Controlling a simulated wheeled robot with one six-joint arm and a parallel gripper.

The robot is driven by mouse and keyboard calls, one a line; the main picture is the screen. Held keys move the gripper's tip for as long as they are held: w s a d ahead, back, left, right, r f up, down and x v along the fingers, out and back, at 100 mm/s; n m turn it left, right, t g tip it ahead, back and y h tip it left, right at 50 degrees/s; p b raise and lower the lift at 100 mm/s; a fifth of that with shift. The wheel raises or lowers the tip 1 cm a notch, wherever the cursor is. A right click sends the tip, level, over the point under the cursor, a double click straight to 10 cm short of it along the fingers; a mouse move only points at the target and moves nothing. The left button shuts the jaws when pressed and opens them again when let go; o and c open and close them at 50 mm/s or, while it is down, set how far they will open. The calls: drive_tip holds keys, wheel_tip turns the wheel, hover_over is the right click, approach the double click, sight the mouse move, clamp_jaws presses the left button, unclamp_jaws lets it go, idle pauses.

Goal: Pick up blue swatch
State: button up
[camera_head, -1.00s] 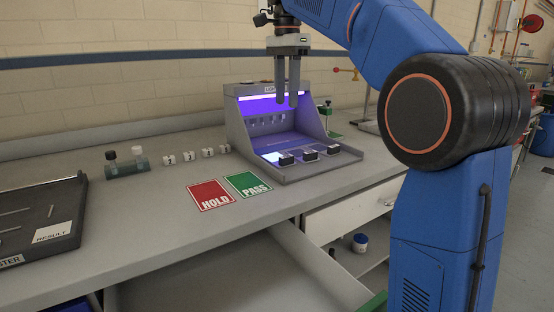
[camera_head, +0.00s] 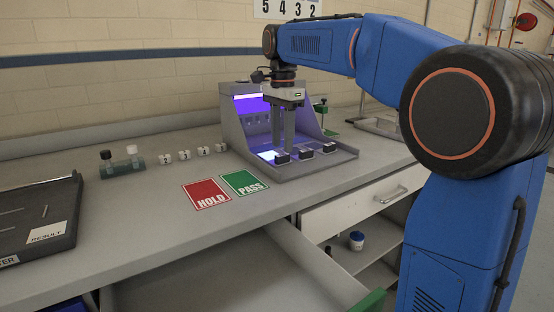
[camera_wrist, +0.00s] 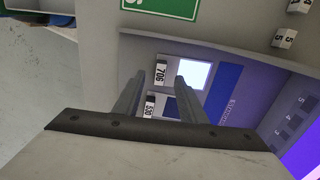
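A dark blue patch, which looks like the blue swatch (camera_wrist: 171,107), lies on the light box floor beside the label 530 (camera_wrist: 149,107). It shows between my fingers in the wrist view and is partly covered by them. In the head view I cannot make it out behind the fingers. My gripper (camera_head: 284,149) points down into the light box, its two fingers apart with nothing between them. It also shows in the wrist view (camera_wrist: 158,82). I cannot tell whether the fingertips touch the floor. A bright pale swatch (camera_wrist: 194,73) lies beside the label 706 (camera_wrist: 161,73).
The light box (camera_head: 234,124) glows violet, with walls behind and beside the gripper. Black-and-white label blocks (camera_head: 305,154) line its front. Red HOLD (camera_head: 206,193) and green PASS (camera_head: 244,183) cards lie in front. Small numbered cubes (camera_head: 203,151) and a dark tray (camera_head: 62,213) stand left.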

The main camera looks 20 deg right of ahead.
sight(282, 154)
drive_tip(key=shift+f, duration=2)
drive_tip(key=shift+c, duration=0.4)
clamp_jaws()
drive_tip(key=shift+r, duration=0.2)
